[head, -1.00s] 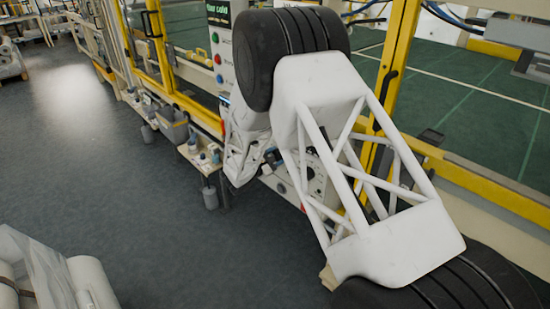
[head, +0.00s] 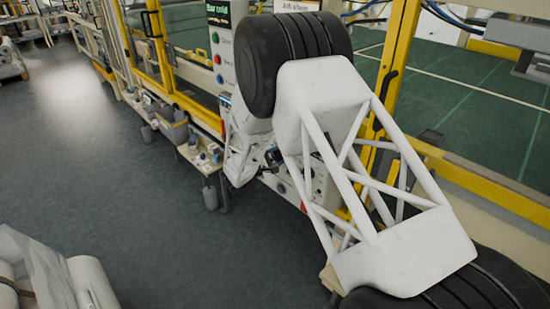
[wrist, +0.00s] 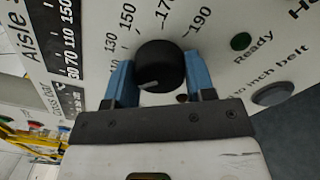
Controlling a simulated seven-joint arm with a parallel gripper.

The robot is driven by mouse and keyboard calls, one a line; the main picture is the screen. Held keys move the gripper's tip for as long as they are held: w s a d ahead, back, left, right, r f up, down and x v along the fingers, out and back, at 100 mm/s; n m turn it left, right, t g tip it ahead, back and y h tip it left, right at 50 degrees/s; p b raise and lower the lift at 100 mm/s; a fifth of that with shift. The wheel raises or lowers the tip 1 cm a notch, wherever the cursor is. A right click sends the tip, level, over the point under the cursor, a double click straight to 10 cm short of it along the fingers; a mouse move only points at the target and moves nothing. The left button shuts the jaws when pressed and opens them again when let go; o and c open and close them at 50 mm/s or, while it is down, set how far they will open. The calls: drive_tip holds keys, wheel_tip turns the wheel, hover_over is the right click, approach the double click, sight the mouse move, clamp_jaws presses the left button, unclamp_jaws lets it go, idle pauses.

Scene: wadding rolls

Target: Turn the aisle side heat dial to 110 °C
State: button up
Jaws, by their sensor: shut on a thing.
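The aisle side heat dial (wrist: 159,63) is a round black knob on a pale panel in the wrist view. My gripper (wrist: 160,72) has its two blue fingers on either side of the knob and is shut on it. The knob's pale pointer mark (wrist: 148,86) points to the lower left, toward the left finger. Printed numbers 130, 150, 170 and 190 run over the top of the knob; lower numbers on its left are partly hidden by the finger. In the head view my arm hides the dial.
A green button (wrist: 241,41) marked Ready and a grey button (wrist: 272,93) sit right of the dial. A black strip with numbers (wrist: 68,40) is at the left. In the head view, yellow-framed fencing (head: 398,70) stands behind the panel and grey floor (head: 110,180) lies open at left.

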drive_tip(key=shift+m, duration=1.4)
drive_tip(key=o, duration=0.9)
drive_tip(key=shift+v, duration=3.9)
drive_tip(key=shift+r, duration=0.1)
